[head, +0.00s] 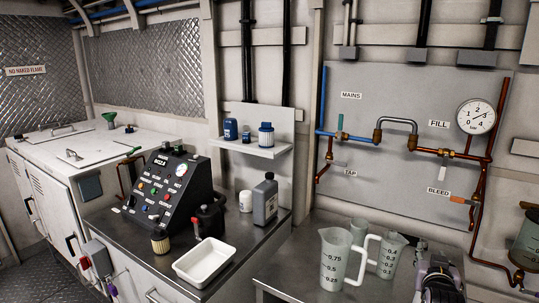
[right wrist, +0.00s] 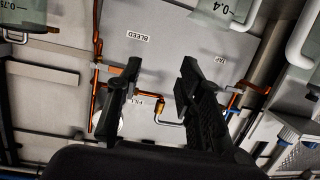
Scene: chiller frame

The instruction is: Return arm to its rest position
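My right gripper (head: 440,285) shows as a dark shape at the bottom right edge of the head view, beside the clear measuring jugs. In the right wrist view, my right gripper (right wrist: 160,70) has its two black fingers spread apart with nothing between them. Past the fingers, the grey pipe panel (right wrist: 185,40) appears upside down. My left gripper and left arm are not in view.
Clear jugs (head: 335,260) stand on the metal bench close to the right gripper. The pipe panel (head: 400,100) with gauge (head: 476,116) is behind. A black control box (head: 166,190), white tray (head: 205,262) and grey bottle (head: 265,202) are left on the counter.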

